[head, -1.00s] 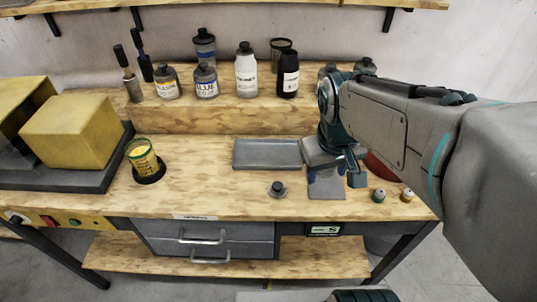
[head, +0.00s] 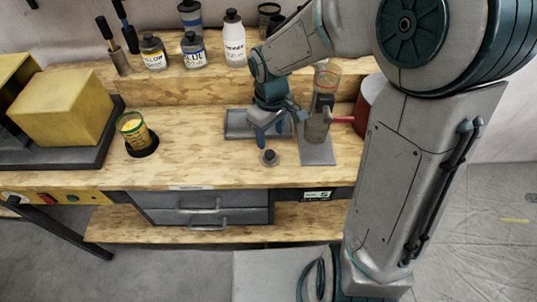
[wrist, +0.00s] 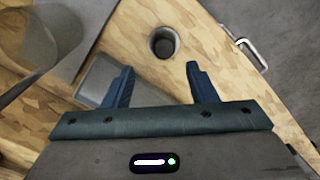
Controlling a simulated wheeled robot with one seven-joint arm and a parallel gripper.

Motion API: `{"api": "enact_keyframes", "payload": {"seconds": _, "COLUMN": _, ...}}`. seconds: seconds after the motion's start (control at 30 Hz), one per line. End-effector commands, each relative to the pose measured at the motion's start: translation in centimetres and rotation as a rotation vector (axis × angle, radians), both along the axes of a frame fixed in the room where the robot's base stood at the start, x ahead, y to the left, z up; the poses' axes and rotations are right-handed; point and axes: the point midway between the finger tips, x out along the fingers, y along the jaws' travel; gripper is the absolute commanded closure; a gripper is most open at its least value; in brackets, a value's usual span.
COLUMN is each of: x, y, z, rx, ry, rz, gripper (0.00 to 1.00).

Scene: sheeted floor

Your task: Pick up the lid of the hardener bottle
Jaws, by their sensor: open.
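A small dark round piece (head: 269,157), lid-like, sits on the wooden bench top in front of the grey tray; I cannot read whether it belongs to the hardener. In the wrist view the round piece (wrist: 163,44) lies just beyond and between the fingertips, apart from them. My gripper (head: 267,133) points down over the bench by the tray, open and empty; its two blue fingers show in the wrist view (wrist: 160,70). A white bottle (head: 234,42) stands on the raised shelf, its label not clearly legible.
The grey tray (head: 237,126) lies beside the gripper. A cup (head: 317,127) stands on a grey plate (head: 319,154) to the right. A yellow can (head: 132,130) is at left; bench between is clear.

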Motion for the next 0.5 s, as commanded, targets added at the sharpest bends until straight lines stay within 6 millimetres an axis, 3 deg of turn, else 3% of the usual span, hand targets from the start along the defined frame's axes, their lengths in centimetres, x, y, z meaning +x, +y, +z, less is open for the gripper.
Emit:
{"api": "enact_keyframes", "payload": {"seconds": 0.27, "x": -0.3, "y": 0.1, "z": -2.2, "rx": 0.001, "ry": 0.002, "rz": 0.000, "gripper": 0.48}}
{"api": "enact_keyframes", "payload": {"seconds": 0.5, "x": -0.7, "y": 0.2, "z": -5.6, "rx": 0.001, "ry": 0.002, "rz": 0.001, "gripper": 0.48}}
